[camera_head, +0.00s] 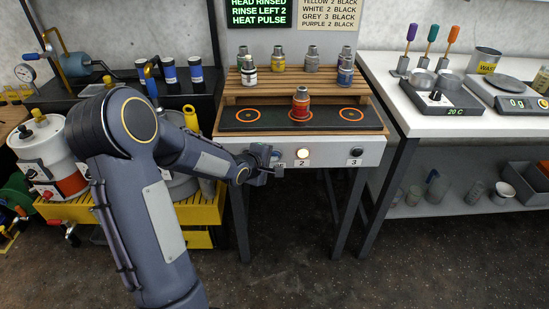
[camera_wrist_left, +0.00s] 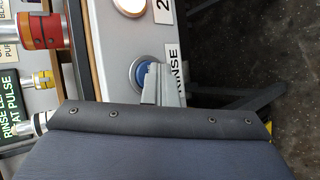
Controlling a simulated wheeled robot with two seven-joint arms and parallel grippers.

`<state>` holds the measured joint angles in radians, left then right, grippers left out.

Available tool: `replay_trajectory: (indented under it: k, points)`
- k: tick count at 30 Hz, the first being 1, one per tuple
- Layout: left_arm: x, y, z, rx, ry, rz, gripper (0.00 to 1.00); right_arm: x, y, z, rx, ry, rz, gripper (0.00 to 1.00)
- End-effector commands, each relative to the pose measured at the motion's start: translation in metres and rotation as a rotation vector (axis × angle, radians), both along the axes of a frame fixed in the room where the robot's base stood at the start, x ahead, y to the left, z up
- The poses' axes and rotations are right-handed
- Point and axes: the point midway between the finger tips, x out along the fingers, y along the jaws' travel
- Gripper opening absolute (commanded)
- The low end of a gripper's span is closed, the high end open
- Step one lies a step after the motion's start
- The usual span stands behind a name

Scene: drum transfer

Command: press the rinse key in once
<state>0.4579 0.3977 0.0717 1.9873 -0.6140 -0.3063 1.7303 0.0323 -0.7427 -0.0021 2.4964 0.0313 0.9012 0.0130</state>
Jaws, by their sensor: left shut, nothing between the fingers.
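The rinse key is a round blue button (camera_wrist_left: 139,74) in a grey ring on the front panel (camera_head: 330,150), beside a RINSE label (camera_wrist_left: 177,72) in the left wrist view. The green-lettered screen (camera_head: 260,12) reads "RINSE LEFT 2". My right gripper is not in view.
Key 2 (camera_head: 302,153) glows beside my gripper, and dark key 3 (camera_head: 356,151) is further right. A red-orange bottle (camera_head: 300,104) stands on the middle ring of the black mat (camera_head: 262,125). Several bottles stand on the wooden rack (camera_head: 262,98). Floor space below the panel is free.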

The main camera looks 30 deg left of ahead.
Motion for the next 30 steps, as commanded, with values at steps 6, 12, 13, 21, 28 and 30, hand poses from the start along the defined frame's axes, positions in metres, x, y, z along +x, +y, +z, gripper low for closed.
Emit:
replay_trajectory:
  k: [6,12,13,21,28,30]
  points:
    - [-0.006,-0.003,0.0,0.001,-0.001,0.001,0.0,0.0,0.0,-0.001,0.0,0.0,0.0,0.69]
    - [-0.006,-0.003,0.0,0.0,-0.001,0.0,0.0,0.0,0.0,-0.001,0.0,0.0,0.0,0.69]
    - [-0.007,-0.004,0.0,0.0,-0.001,0.0,0.0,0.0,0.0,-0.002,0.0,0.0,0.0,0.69]
    - [-0.027,-0.016,-0.001,0.001,-0.001,0.0,0.0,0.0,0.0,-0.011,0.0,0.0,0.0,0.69]
    - [-0.047,-0.028,-0.001,0.001,-0.001,0.0,0.0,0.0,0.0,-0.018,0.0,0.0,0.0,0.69]
    - [-0.052,-0.031,-0.001,0.001,-0.001,0.0,0.0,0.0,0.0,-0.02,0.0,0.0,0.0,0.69]
